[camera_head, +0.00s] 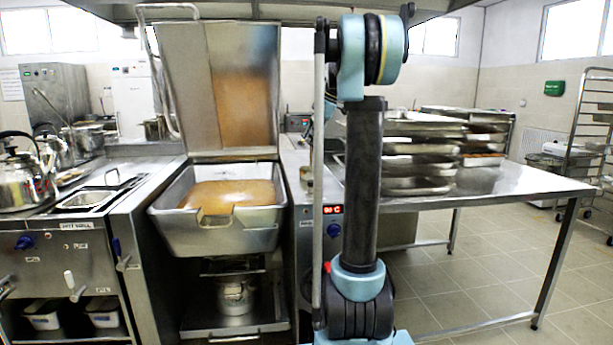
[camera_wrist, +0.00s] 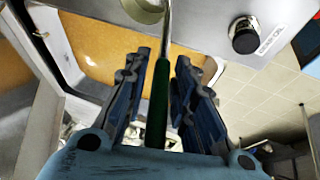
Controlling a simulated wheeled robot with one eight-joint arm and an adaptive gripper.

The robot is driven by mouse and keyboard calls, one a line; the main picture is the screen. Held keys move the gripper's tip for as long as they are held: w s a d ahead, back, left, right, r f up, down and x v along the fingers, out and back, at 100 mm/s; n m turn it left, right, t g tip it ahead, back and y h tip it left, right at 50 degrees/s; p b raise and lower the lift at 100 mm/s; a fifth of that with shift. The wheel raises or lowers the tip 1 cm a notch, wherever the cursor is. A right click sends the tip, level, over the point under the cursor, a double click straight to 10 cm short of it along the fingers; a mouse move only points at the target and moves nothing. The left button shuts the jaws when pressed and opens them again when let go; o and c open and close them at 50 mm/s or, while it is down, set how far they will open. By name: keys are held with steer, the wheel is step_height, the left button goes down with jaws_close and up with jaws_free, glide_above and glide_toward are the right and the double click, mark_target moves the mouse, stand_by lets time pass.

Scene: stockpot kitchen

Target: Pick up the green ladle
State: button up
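In the wrist view the green ladle shows its dark green handle (camera_wrist: 158,105), with a thin metal shaft running up from it to the top edge. My gripper (camera_wrist: 160,65) has its two blue, notched fingers on either side of the handle. A gap shows between the handle and each finger, so it is open around the handle. The handle's lower end is hidden behind the gripper body. In the head view neither the ladle nor the gripper can be made out; my arm blocks the middle right.
A tilting pan (camera_head: 166,222) with orange-brown contents stands open left of my arm. A hot well counter (camera_head: 128,202) with kettles (camera_head: 24,182) is farther left. A steel table (camera_head: 505,184) with stacked trays (camera_head: 415,185) is right.

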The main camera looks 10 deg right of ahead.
steer(key=shift+a+f, duration=0.15)
steer(key=shift+f, duration=0.15)
steer(key=shift+c, duration=0.5)
jaws_close()
steer(key=shift+r, duration=0.1)
